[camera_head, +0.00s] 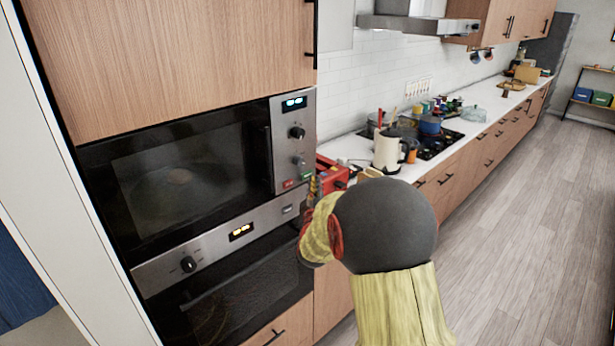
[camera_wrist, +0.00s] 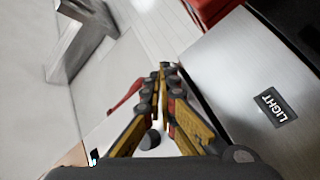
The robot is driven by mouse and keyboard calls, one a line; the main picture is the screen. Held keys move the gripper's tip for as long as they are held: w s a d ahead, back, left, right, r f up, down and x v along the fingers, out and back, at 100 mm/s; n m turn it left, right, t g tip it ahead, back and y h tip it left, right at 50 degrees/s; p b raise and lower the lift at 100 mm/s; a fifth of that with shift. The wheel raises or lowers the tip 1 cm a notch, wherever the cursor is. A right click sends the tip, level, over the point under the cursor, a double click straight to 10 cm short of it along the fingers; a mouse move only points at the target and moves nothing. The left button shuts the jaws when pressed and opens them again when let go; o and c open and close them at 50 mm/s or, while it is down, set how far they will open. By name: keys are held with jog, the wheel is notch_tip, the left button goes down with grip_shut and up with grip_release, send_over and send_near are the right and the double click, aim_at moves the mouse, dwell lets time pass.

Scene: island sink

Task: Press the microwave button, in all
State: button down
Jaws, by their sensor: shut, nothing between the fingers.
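The built-in microwave (camera_head: 185,180) has a dark glass door and a steel control panel (camera_head: 293,115) on its right. The panel carries a lit display, two knobs, a red button (camera_head: 288,184) and a green button (camera_head: 306,177) near its bottom. My gripper (camera_head: 313,187) is at the lower right of this panel, partly hidden by my arm; contact with a button cannot be told. In the wrist view my gripper (camera_wrist: 162,68) is shut and empty, with yellow-and-grey fingers together. A steel surface with a LIGHT label (camera_wrist: 275,107) lies to its right.
An oven (camera_head: 240,290) with a lit display is directly below the microwave. A red appliance (camera_head: 332,172), a cream kettle (camera_head: 389,150) and pots on a hob (camera_head: 430,140) stand on the counter to the right. The wooden floor (camera_head: 505,220) at right is clear.

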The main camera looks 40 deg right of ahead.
jog(key=shift+w, duration=0.45)
